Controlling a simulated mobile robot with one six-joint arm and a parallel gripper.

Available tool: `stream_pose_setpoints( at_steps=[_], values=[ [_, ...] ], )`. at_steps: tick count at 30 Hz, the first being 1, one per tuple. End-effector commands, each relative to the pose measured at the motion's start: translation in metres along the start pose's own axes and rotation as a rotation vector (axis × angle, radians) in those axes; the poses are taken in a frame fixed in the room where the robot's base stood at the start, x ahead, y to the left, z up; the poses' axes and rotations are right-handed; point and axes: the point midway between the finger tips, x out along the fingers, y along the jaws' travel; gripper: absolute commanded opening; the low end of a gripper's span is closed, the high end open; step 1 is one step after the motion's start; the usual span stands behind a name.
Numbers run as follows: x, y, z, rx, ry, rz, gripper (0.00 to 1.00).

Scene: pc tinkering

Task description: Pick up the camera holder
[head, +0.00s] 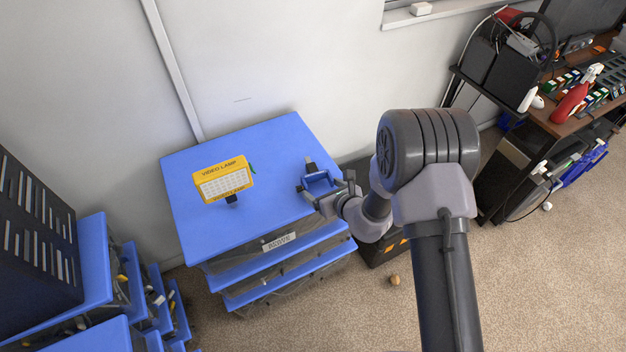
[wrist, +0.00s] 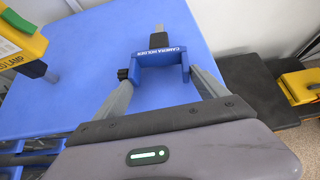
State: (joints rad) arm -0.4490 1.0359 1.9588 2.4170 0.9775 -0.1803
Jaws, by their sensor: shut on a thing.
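The camera holder (wrist: 160,77) is a blue U-shaped bracket with white "CAMERA HOLDER" lettering, a dark knob on its left side and a grey stem pointing away. In the head view the camera holder (head: 318,182) is at the right part of the blue drawer unit's top. My gripper (wrist: 158,82) is shut on the camera holder, with one grey finger against each side of the bracket. In the head view my gripper (head: 328,190) reaches in from the right. I cannot tell whether the holder touches the blue top or is just above it.
A yellow video lamp (head: 224,181) stands on the blue drawer unit (head: 270,145), left of the holder; its edge also shows in the wrist view (wrist: 18,42). A wall is behind. A dark box (head: 385,250) is on the floor at right. A cluttered desk (head: 570,125) stands further right.

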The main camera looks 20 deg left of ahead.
Motion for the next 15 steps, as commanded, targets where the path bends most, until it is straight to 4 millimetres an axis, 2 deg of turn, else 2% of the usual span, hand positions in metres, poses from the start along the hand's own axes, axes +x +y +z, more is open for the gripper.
stream_pose_setpoints(
  at_steps=[8,15],
  values=[
    [-0.006,0.0,0.009,0.0,-0.001,0.0,0.31],
    [-0.021,0.0,0.032,-0.001,-0.001,0.0,0.31]
  ],
)
